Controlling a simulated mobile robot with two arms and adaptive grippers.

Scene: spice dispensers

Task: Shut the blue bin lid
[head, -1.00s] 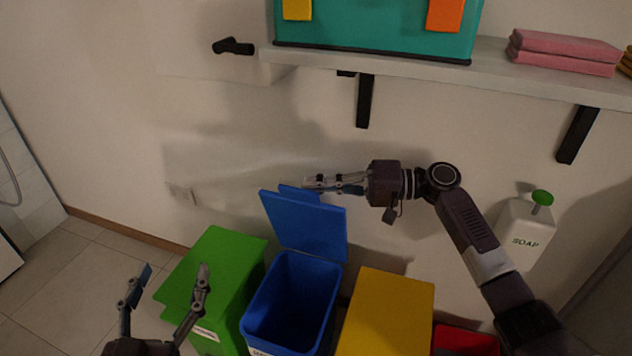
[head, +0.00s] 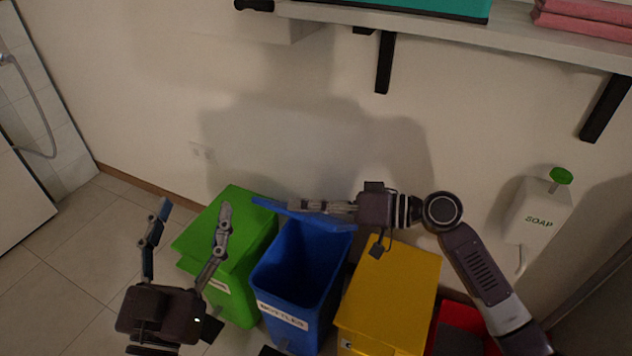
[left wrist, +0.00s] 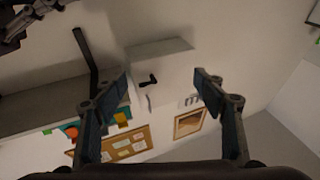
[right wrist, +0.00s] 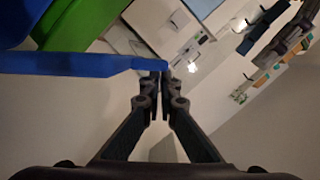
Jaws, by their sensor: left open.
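The blue bin (head: 290,280) stands between the green and yellow bins, with a white label on its front. Its blue lid (head: 335,225) is raised at the back and shows almost edge-on, and the bin's dark inside is visible. In the right wrist view the lid (right wrist: 70,63) is a blue strip reaching the fingertips. My right gripper (head: 293,207) is at the lid's edge with its fingers together; I see nothing clearly clamped between them. My left gripper (head: 194,212) is open and empty, in front of the green bin at the left.
The green bin (head: 232,240) and yellow bin (head: 395,290) are closed on either side. A red bin (head: 462,325) is at the right, partly behind my right arm. A shelf (head: 480,32) and a soap dispenser (head: 538,215) are on the wall. Floor at the left is clear.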

